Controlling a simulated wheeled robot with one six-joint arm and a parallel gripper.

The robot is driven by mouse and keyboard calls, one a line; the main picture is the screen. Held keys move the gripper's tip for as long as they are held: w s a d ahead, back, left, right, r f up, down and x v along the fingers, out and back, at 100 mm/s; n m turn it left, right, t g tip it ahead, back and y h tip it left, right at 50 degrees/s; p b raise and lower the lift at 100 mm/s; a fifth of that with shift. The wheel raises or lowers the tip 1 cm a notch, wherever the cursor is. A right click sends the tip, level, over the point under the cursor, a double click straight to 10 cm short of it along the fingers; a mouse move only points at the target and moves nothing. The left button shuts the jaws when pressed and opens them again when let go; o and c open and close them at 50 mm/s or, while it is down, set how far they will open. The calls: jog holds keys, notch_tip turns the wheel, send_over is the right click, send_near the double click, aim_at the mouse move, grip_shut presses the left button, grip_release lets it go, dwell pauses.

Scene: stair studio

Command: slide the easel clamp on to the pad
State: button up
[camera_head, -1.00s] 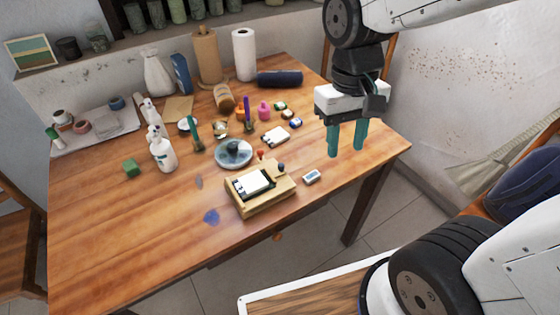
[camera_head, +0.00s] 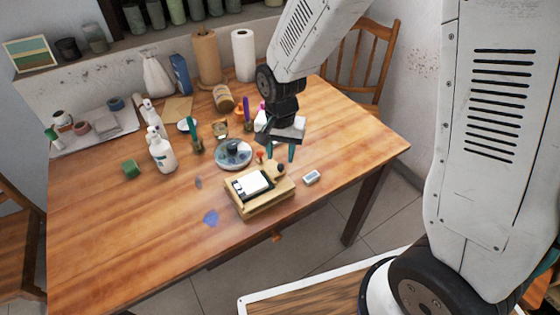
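A small wooden easel (camera_head: 262,208) lies on the table near its front edge. A white pad (camera_head: 249,185) with a dark edge rests on it. A dark strip beside the pad's right edge may be the clamp, but it is too small to tell. A red knob (camera_head: 260,154) and a dark blue knob (camera_head: 281,167) stand at the easel's back and right. I cannot tell whether a finger touches the easel.
A small white-and-blue block (camera_head: 311,177) lies right of the easel. A round grey dish (camera_head: 233,154) stands behind it, and a white bottle (camera_head: 163,152) and a green cube (camera_head: 132,169) to the left. The front left of the table is mostly clear.

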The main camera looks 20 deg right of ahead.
aim_at(281, 165)
jog(key=shift+f, duration=1.95)
grip_shut()
jog(key=shift+s+a, duration=0.3)
jog(key=shift+a, duration=0.6)
grip_release()
jog(key=shift+a, duration=0.1)
